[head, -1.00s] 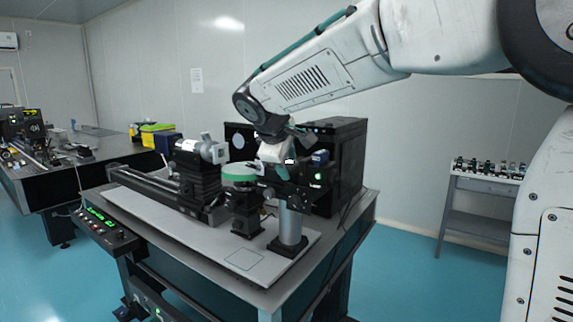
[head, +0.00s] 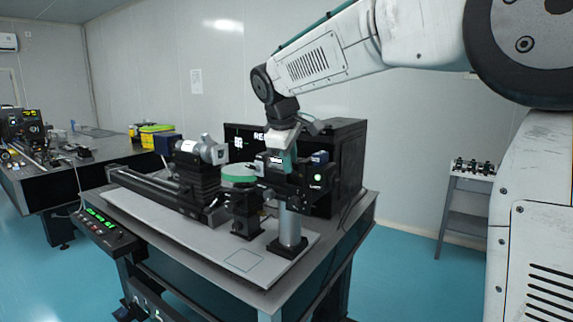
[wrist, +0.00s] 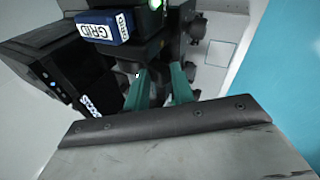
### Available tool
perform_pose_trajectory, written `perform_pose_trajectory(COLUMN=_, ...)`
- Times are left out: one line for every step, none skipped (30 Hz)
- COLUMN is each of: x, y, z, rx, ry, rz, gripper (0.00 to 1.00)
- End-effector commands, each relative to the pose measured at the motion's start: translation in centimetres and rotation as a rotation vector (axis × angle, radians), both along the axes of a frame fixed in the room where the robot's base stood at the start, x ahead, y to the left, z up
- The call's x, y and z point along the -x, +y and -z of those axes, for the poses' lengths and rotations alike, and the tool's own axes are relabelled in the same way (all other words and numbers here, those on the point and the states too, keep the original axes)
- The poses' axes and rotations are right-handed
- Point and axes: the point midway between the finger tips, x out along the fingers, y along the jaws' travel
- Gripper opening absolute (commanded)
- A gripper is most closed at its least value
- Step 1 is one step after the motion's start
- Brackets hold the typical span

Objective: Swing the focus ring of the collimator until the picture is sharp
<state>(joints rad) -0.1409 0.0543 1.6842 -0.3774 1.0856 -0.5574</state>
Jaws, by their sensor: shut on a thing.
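The collimator (head: 300,183) is a black unit with a green light, on a silver post at the front right of the bench. In the wrist view its blue box (wrist: 103,28) reads GRID. My gripper (head: 289,160) is at its upper part. The wrist view shows the teal fingers (wrist: 157,80) shut on a small dark part between them, likely the focus ring's lever; the ring itself is mostly hidden. Behind stands a black screen (head: 246,145) with a white pattern and letters beginning "RE", crisp-edged; my gripper and the mount cover some of it.
A green-topped black mount (head: 238,173) stands just left of the collimator. A grey motor unit (head: 200,150) on a black rail stands further left. A black cabinet (head: 345,165) is close behind my gripper.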

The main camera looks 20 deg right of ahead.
Motion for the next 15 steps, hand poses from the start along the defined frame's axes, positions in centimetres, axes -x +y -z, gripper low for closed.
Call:
perform_pose_trajectory(x=-0.28, y=-0.46, z=-0.29, rx=-0.034, ry=0.023, rz=0.006, gripper=0.02)
perform_pose_trajectory(x=-0.34, y=-0.58, z=-0.40, rx=-0.054, ry=0.039, rz=0.006, gripper=0.02)
perform_pose_trajectory(x=-0.42, y=-0.66, z=-0.59, rx=-0.079, ry=0.057, rz=0.004, gripper=0.02)
perform_pose_trajectory(x=-0.47, y=-0.76, z=-0.68, rx=-0.095, ry=0.068, rz=0.005, gripper=0.02)
perform_pose_trajectory(x=-0.52, y=-0.82, z=-0.77, rx=-0.110, ry=0.079, rz=0.004, gripper=0.02)
perform_pose_trajectory(x=-0.56, y=-0.84, z=-0.82, rx=-0.125, ry=0.091, rz=0.003, gripper=0.02)
perform_pose_trajectory(x=-0.59, y=-0.86, z=-0.90, rx=-0.133, ry=0.095, rz=0.001, gripper=0.02)
perform_pose_trajectory(x=-0.59, y=-0.88, z=-0.96, rx=-0.140, ry=0.100, rz=0.000, gripper=0.02)
perform_pose_trajectory(x=-0.59, y=-0.87, z=-1.00, rx=-0.146, ry=0.104, rz=-0.002, gripper=0.02)
perform_pose_trajectory(x=-0.58, y=-0.88, z=-1.02, rx=-0.148, ry=0.106, rz=-0.002, gripper=0.02)
perform_pose_trajectory(x=-0.57, y=-0.87, z=-1.02, rx=-0.149, ry=0.106, rz=-0.002, gripper=0.02)
perform_pose_trajectory(x=-0.57, y=-0.85, z=-1.02, rx=-0.149, ry=0.106, rz=-0.002, gripper=0.02)
perform_pose_trajectory(x=-0.57, y=-0.85, z=-1.02, rx=-0.149, ry=0.107, rz=-0.002, gripper=0.02)
perform_pose_trajectory(x=-0.56, y=-0.84, z=-1.01, rx=-0.148, ry=0.106, rz=-0.002, gripper=0.02)
perform_pose_trajectory(x=-0.57, y=-0.83, z=-1.01, rx=-0.148, ry=0.106, rz=-0.003, gripper=0.02)
